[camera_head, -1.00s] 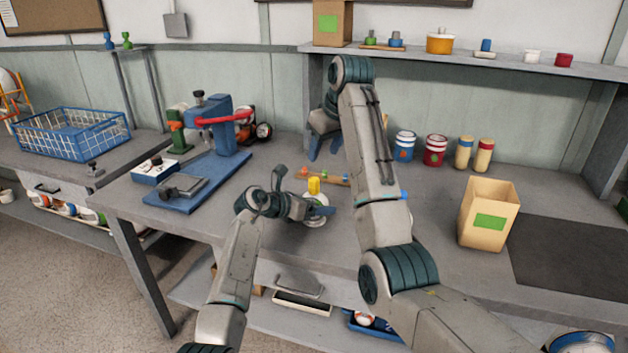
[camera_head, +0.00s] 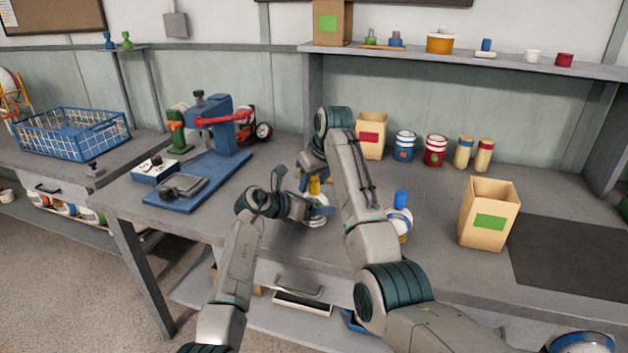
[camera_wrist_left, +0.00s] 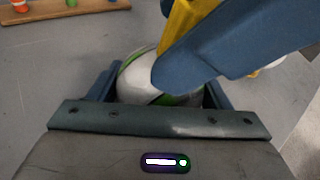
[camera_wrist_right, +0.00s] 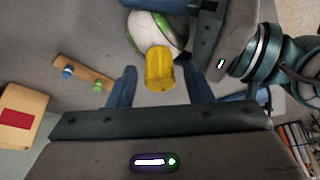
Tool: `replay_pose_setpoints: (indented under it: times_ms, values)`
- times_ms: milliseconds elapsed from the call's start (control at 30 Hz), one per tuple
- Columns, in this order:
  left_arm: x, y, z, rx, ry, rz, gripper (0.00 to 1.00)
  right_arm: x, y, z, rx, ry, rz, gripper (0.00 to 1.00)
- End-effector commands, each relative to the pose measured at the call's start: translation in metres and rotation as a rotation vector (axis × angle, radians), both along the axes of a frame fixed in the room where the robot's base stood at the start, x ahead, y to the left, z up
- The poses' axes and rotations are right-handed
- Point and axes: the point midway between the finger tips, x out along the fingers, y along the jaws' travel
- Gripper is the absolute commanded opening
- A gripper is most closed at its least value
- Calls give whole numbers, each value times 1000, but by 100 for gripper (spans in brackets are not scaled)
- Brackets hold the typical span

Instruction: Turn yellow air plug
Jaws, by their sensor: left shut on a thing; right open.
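My left gripper (camera_head: 322,208) is shut on a white ball with green stripes (camera_wrist_left: 140,75), low over or on the table; the ball also shows in the head view (camera_head: 318,220). A yellow air plug (camera_wrist_right: 160,70) stands up from the ball. In the head view the plug (camera_head: 314,186) is partly hidden by my right gripper (camera_head: 308,180). My right gripper is open, its blue fingers on either side of the plug in the right wrist view. In the left wrist view one right finger covers part of the plug (camera_wrist_left: 182,22). Contact with it cannot be told.
A wooden strip with small coloured plugs (camera_wrist_right: 85,72) lies beside the ball. A blue press (camera_head: 215,140) stands left. A blue-topped white object (camera_head: 400,213) sits behind my right arm. A green-labelled box (camera_head: 488,212) stands right; a red-labelled box (camera_head: 370,137) and jars stand behind.

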Motion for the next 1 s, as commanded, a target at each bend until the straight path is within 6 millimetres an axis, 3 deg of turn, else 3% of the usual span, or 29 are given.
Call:
replay_pose_setpoints:
  times_ms: [67, 300, 667, 1000]
  values:
    - [0, 0, 0, 0, 0, 0, 48, 0, 0, 0, 0, 0, 0, 46]
    - [0, 0, 0, 0, 0, 0, 48, 0, 0, 0, 0, 0, 0, 1]
    - [0, 0, 0, 0, 0, 0, 48, 0, 0, 0, 0, 1, -60, 1]
    - [0, 0, 0, 0, 0, 0, 48, 0, 1, 0, 3, 2, -286, 1]
